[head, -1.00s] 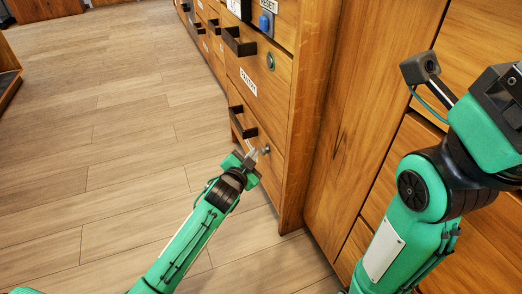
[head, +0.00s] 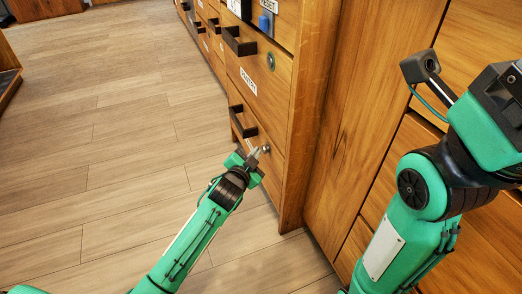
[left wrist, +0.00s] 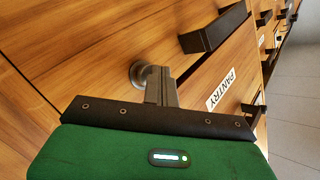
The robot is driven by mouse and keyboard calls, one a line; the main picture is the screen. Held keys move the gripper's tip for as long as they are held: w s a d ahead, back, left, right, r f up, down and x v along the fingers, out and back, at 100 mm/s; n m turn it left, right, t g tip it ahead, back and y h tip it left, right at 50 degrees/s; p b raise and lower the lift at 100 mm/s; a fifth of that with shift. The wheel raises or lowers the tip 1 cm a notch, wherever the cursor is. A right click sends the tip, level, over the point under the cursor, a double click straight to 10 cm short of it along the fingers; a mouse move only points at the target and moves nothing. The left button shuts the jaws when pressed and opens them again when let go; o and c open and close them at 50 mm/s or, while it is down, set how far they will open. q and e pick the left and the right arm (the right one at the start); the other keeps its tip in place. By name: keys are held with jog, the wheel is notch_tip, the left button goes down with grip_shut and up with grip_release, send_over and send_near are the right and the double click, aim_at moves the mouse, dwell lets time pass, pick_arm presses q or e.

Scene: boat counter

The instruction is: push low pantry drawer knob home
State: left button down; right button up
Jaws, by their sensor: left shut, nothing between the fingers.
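The low pantry drawer (head: 273,174) has a small round grey metal knob (head: 266,149) on its front, to the right of a dark bar handle (head: 242,122). In the left wrist view the knob (left wrist: 138,74) shows as a round grey disc partly behind the fingers. My left gripper (head: 256,153) is shut and empty, its fingertips at the knob; I cannot tell whether they touch it. The fingers (left wrist: 160,85) also show in the left wrist view. My right gripper (head: 503,92) is only partly seen at the right edge, its fingers not clear.
A blue button (head: 265,24) is higher up. Open wooden floor (head: 120,150) lies to the left.

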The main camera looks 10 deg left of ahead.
pick_arm(q)
jog(key=shift+w+d+p, duration=0.3)
jog(key=shift+w+d, duration=0.2)
jog(key=shift+d, duration=0.3)
dwell(0.7)
jog(key=shift+s+a+r, duration=0.1)
jog(key=s+a+p, duration=0.1)
jog(key=a+p, duration=0.1)
jog(key=p, duration=0.1)
jog(key=shift+s+a, duration=0.35)
jog(key=shift+s, duration=0.05)
dwell(0.4)
jog(key=shift+s+a, duration=0.1)
jog(key=shift+a, duration=0.05)
